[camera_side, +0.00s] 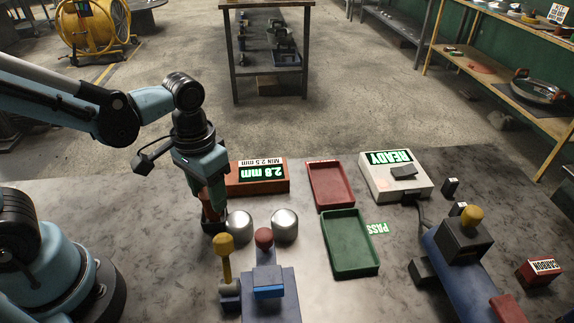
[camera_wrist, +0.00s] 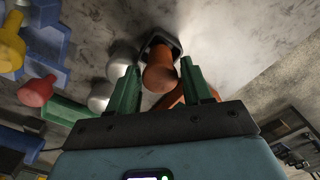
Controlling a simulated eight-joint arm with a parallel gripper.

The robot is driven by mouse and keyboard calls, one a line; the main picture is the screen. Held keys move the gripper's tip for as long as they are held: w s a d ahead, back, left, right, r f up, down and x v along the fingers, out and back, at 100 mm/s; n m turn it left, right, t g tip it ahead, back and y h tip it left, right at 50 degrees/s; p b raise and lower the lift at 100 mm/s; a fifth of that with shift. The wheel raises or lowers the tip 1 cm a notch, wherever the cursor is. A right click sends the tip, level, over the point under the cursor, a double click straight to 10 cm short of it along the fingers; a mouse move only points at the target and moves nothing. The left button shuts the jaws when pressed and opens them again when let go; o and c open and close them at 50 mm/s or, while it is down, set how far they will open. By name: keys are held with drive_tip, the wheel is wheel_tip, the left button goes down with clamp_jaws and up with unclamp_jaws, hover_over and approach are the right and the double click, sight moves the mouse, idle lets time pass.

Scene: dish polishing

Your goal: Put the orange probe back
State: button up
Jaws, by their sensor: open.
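The orange probe (camera_wrist: 160,75) stands between the spread fingers of my gripper (camera_wrist: 161,78) in the wrist view. Its far end meets a dark square holder (camera_wrist: 161,42) and appears to sit in it; how deep I cannot tell. In the side view the probe (camera_side: 215,197) shows partly below my wrist, over the dark holder (camera_side: 212,224). My gripper is open, with a finger on each side of the probe. Small gaps seem to show beside it. An orange gauge box (camera_side: 262,188) reading 2.8 mm lies just behind and to the right.
Two steel domes (camera_side: 239,226) (camera_side: 285,226) stand close to the holder's right. A yellow-knobbed post (camera_side: 226,258) and a blue fixture with a red knob (camera_side: 264,238) are in front. Red (camera_side: 331,184) and green (camera_side: 349,244) trays lie farther right, beside a READY box (camera_side: 394,180).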

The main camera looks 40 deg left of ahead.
wheel_tip(320, 180, up, 10)
drive_tip(key=a+t, duration=0.1)
drive_tip(key=t, duration=0.1)
drive_tip(key=w+a+f+t, duration=0.1)
drive_tip(key=a+t, duration=0.1)
drive_tip(key=w+a+f+t, duration=0.1)
drive_tip(key=a+t, duration=0.1)
drive_tip(key=t, duration=0.1)
drive_tip(key=shift+w+f, duration=0.1)
drive_tip(key=shift+f, duration=0.1)
idle(0.3)
